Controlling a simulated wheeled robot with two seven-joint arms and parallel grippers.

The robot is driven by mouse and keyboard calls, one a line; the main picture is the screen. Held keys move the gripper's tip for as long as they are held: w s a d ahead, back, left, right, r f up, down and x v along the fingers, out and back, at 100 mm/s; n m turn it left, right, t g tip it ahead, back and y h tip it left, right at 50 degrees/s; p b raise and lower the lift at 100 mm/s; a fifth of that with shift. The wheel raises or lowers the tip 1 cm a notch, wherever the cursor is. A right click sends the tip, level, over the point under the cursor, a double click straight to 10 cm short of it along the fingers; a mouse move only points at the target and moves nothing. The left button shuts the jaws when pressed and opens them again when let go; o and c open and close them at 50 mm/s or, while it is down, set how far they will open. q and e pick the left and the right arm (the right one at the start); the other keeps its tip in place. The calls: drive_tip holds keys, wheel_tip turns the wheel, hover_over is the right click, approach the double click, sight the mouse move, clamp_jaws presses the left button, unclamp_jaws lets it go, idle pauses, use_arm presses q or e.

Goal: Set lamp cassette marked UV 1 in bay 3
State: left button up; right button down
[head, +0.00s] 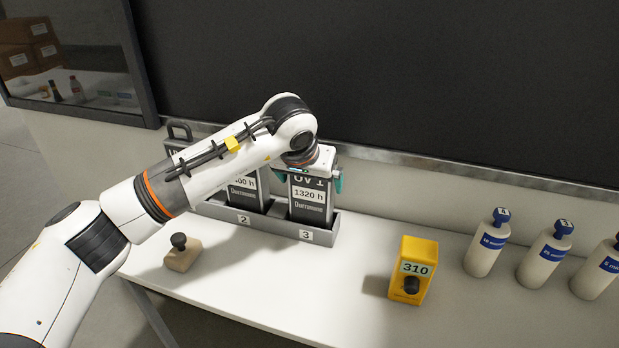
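The lamp cassette marked UV 1 (309,203) is a dark, upright case with a pale label reading 1320 h. It stands in bay 3 of the grey rack (275,228), above the number 3 plate (306,235). My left gripper (318,176) is over the cassette's top. Its teal fingertips are spread wide, one toward each side of the case, so it looks open. The gripper hides the cassette's handle and part of the UV 1 marking. My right gripper is not in view.
Another cassette (243,190) stands in bay 2, partly behind my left arm. A wooden stamp (183,254), a yellow counter box (412,270) reading 310 and several white bottles (487,245) stand on the white table (350,275). A dark panel (420,80) rises behind.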

use_arm(q)
drive_tip(key=shift+r, duration=0.15)
drive_tip(key=v, duration=1.2)
drive_tip(key=shift+b, duration=0.45)
